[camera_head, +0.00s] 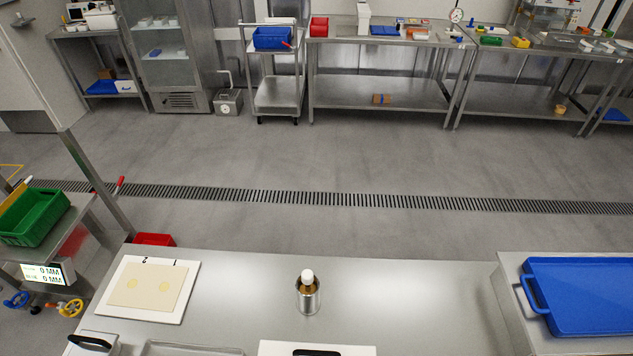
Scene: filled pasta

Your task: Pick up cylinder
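A small metal cylinder (308,301) stands upright on the steel table in front of me, near the middle. Something brown with a white rounded top (307,276) sticks up out of it; I cannot tell exactly what it is. Nothing touches the cylinder. Neither of my grippers shows in this view.
A white board (189,307) with a pasta sheet (150,285) lies at the left of the steel table (240,290). A white item (275,349) with a dark slot lies at the front edge. A blue tray (590,295) is at the right. Table around the cylinder is clear.

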